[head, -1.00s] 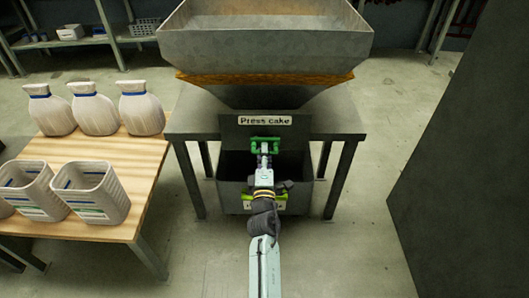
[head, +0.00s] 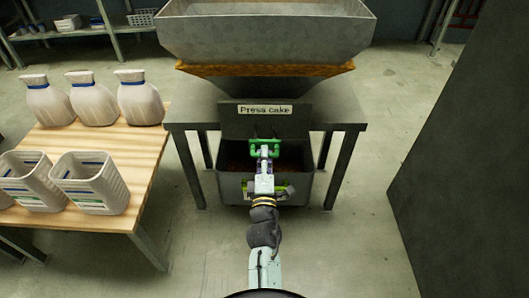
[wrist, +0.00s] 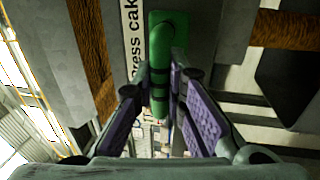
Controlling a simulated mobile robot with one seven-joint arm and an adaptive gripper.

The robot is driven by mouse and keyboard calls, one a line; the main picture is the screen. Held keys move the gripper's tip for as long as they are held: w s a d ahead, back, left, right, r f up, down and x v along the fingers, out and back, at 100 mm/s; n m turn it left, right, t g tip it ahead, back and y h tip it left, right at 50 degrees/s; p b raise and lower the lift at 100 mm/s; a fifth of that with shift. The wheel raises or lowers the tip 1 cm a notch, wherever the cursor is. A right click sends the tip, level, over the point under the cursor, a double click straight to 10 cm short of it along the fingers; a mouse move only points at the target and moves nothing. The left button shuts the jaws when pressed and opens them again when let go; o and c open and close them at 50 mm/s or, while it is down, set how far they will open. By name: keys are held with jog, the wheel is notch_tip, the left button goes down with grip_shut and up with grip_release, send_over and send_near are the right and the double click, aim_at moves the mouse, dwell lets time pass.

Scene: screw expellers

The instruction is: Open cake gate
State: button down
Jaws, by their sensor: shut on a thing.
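The cake gate (head: 239,128) is a dark grey panel below the hopper, under a "Press cake" label (head: 265,110). Its green handle (head: 264,142) stands out at the front. My gripper (head: 265,154) reaches up from below and is shut on the handle. In the wrist view, the purple-padded fingers of my gripper (wrist: 160,95) lie on both sides of the green handle (wrist: 160,50). My gripper hides part of the gate's lower edge. A dark bin (head: 230,188) stands below, with brown material (head: 237,160) in it.
The metal hopper (head: 265,35) rises above a grey stand (head: 347,115). A dark block (head: 460,160) fills the right. Floor between is clear.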

jog(key=c, duration=1.6)
grip_release()
jog(key=shift+r, duration=0.1)
